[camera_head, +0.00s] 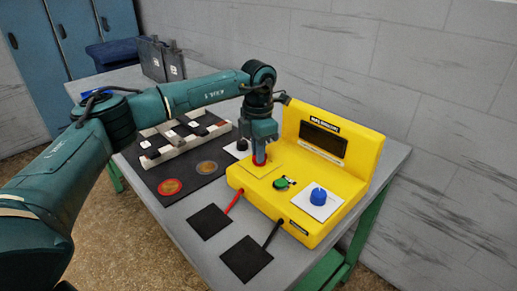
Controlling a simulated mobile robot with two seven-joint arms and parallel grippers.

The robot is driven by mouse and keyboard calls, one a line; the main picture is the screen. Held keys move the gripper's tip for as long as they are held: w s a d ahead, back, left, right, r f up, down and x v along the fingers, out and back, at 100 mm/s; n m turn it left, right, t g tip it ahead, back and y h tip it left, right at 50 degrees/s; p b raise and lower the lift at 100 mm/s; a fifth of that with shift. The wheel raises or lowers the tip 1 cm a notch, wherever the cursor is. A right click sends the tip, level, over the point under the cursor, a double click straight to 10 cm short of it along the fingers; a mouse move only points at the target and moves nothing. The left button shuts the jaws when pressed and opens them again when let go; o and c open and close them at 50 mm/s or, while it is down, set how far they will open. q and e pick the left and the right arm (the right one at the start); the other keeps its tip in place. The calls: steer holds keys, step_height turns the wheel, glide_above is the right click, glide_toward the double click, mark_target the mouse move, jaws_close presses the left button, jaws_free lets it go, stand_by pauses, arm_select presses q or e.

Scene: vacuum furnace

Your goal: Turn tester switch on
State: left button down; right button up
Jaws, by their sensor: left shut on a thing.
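The yellow tester (297,221) stands on the grey table, with a dark display (322,140) on its raised back. I cannot tell which of these is the task's switch. My right gripper is out of view.
Two black pads (246,259) lie before the tester, joined by red and black leads. A dark mat with two round discs (170,187) and a white rack (186,136) lies left. Grey cases (153,60) and a blue bin (112,53) stand behind. A wall closes the back.

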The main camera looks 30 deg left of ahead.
arm_select(q)
steer(key=shift+m, duration=1.1)
steer(key=shift+w, duration=0.1)
steer(key=c, duration=1.5)
jaws_free()
step_height(320, 180, up, 13)
steer(key=shift+r, duration=0.15)
